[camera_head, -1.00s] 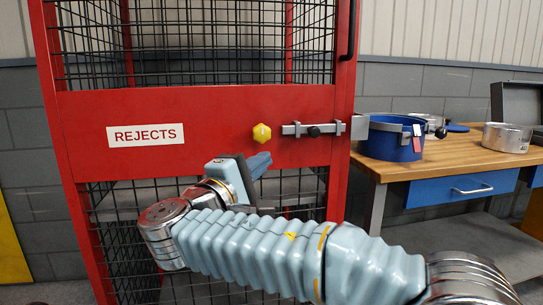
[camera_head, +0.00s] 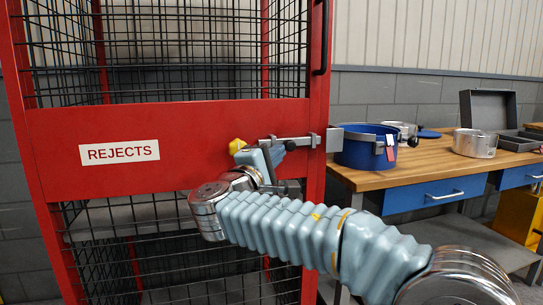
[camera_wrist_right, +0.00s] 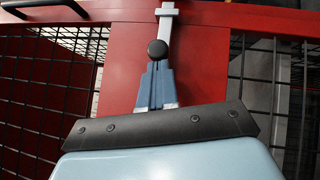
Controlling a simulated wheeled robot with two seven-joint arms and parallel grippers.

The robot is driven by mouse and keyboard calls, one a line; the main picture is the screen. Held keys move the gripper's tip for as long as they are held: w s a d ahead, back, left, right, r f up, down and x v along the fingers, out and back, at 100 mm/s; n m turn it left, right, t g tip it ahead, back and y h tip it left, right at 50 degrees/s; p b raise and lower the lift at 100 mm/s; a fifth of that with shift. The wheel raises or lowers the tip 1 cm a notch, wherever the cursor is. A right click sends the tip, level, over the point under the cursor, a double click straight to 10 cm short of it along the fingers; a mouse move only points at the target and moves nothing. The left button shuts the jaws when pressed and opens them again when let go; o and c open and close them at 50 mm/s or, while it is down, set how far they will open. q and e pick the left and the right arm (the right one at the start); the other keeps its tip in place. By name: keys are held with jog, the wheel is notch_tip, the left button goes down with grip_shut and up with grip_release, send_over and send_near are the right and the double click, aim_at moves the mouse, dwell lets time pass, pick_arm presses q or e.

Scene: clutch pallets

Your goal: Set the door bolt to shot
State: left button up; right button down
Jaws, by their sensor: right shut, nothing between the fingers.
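The door bolt (camera_head: 306,141) is a grey metal slide with a black round knob (camera_head: 290,145), on the red cage door's cross rail. Its bar lies horizontally, pointing right toward a grey bracket (camera_head: 334,138) at the door post. Whether the bar's tip enters the bracket is too small to tell. My right gripper (camera_head: 277,153) is shut and empty, its fingertips just left of the knob. In the wrist view, the blue-grey fingers (camera_wrist_right: 157,72) are together right behind the black knob (camera_wrist_right: 157,48); contact cannot be told. My left gripper is not in view.
A yellow knob (camera_head: 237,146) is on the door left of the bolt, partly behind my gripper. A REJECTS sign (camera_head: 119,152) is further left. On the right, a wooden bench (camera_head: 420,168) holds a blue round container (camera_head: 358,152) and metal pots.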

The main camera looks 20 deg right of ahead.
aim_at(293, 144)
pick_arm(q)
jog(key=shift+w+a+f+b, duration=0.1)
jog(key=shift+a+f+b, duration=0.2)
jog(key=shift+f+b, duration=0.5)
pick_arm(e)
jog(key=d, duration=0.4)
jog(key=shift+d, duration=0.3)
